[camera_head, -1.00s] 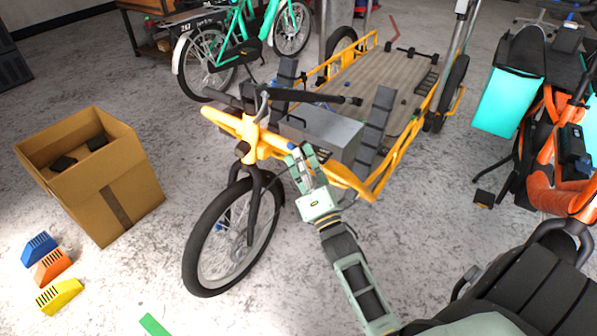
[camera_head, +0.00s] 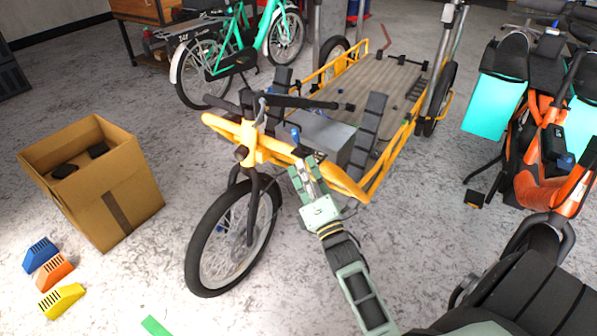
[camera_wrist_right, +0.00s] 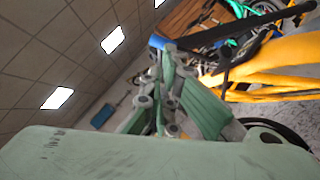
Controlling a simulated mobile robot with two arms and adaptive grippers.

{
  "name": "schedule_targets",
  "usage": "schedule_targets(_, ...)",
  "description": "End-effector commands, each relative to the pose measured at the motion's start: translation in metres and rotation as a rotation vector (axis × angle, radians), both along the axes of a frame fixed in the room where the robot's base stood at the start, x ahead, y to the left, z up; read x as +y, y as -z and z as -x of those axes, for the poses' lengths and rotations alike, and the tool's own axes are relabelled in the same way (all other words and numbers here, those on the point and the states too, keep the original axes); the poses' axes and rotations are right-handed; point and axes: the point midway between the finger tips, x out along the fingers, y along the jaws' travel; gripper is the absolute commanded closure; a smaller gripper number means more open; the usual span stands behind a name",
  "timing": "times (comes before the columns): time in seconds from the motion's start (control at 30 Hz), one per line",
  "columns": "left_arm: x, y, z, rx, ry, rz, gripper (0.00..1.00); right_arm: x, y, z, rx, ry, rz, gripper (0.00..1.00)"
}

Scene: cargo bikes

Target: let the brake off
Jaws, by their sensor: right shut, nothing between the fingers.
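The orange-yellow cargo bike (camera_head: 254,141) stands in the middle of the head view, its front wheel toward me. It also shows at the right of the right wrist view (camera_wrist_right: 275,62). A small blue-tipped piece (camera_head: 295,133) stands up beside the grey box behind the front frame; I cannot tell for sure whether it is the brake lever. My right gripper (camera_head: 303,168) is shut and empty, just below this piece. In the right wrist view a blue end (camera_wrist_right: 157,42) shows at the fingertips (camera_wrist_right: 165,50); contact is unclear. My left gripper is out of view.
An open cardboard box (camera_head: 110,190) stands at the left, with blue, orange and yellow blocks (camera_head: 61,300) in front. A teal bike (camera_head: 235,60) is behind. An orange bike with turquoise bags (camera_head: 497,105) stands at the right.

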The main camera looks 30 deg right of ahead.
Motion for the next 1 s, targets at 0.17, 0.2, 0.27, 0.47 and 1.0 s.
schedule_targets(0.17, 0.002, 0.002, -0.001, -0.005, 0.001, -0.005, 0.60, 0.008, 0.007, 0.031, 0.005, 0.002, 0.000, 1.00)
schedule_targets(0.2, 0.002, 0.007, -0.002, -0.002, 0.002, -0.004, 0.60, 0.009, 0.009, 0.037, 0.005, 0.001, -0.001, 1.00)
schedule_targets(0.27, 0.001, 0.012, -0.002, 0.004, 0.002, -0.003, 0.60, 0.012, 0.011, 0.048, 0.004, 0.001, -0.001, 1.00)
schedule_targets(0.47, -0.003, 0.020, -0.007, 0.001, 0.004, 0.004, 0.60, 0.020, 0.018, 0.079, 0.002, 0.001, -0.001, 1.00)
schedule_targets(1.0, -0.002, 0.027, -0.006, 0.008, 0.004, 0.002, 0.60, 0.024, 0.021, 0.094, 0.000, 0.000, 0.001, 1.00)
